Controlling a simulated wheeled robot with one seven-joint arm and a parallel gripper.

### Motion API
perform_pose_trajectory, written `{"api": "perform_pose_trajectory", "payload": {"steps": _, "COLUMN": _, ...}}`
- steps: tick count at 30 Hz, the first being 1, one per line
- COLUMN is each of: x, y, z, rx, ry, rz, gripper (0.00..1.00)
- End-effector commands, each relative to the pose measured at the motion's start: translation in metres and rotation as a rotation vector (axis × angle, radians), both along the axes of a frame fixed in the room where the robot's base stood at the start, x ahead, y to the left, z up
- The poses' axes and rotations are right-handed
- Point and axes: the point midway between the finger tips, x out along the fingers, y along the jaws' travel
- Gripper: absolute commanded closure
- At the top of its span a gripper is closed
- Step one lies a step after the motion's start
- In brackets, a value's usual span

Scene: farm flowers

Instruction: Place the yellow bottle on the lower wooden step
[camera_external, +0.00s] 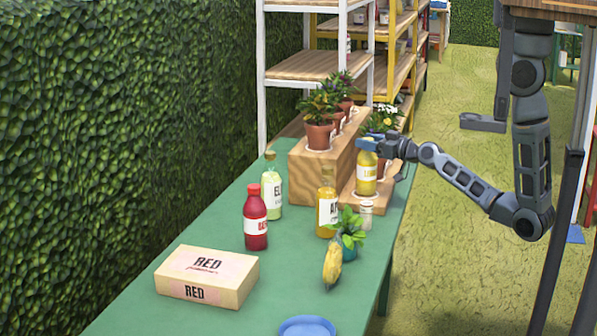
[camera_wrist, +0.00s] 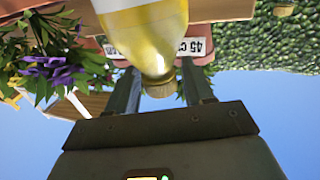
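The yellow bottle (camera_external: 366,178), with a white label, is upright at the lower wooden step (camera_external: 377,208). I cannot tell whether its base rests on the step or hangs just above it. My gripper (camera_external: 369,145) is at the bottle's top, reaching in from the right. In the wrist view, which is upside down, the bottle (camera_wrist: 153,38) has its neck between my two fingers (camera_wrist: 159,72). The fingertips look to be against both sides of the neck, so the gripper appears shut on it.
A small jar (camera_external: 366,216) stands in front of the step. Potted plants (camera_external: 320,133) stand on the higher step (camera_external: 310,180). On the green table (camera_external: 150,325) are another yellow bottle (camera_external: 327,205), a red bottle (camera_external: 255,222), a pale bottle (camera_external: 272,192), a small plant (camera_external: 350,240) and a box (camera_external: 207,275).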

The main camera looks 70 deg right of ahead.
Motion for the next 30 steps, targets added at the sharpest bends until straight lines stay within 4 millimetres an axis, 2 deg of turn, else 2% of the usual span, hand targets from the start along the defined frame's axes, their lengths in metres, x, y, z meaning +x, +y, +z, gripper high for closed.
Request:
{"api": "perform_pose_trajectory", "payload": {"steps": 3, "x": 0.0, "y": 0.0, "z": 0.0, "rx": 0.0, "ry": 0.0, "rz": 0.0, "gripper": 0.4}}
{"api": "perform_pose_trajectory", "payload": {"steps": 13, "x": -0.001, "y": 0.0, "z": 0.005, "rx": 0.0, "ry": 0.0, "rz": 0.0, "gripper": 0.4}}
{"api": "perform_pose_trajectory", "payload": {"steps": 17, "x": -0.018, "y": 0.005, "z": 0.001, "rx": -0.001, "ry": 0.003, "rz": -0.001, "gripper": 0.4}}
{"api": "perform_pose_trajectory", "payload": {"steps": 30, "x": -0.089, "y": 0.029, "z": 0.001, "rx": -0.001, "ry": 0.003, "rz": 0.0, "gripper": 0.4}}
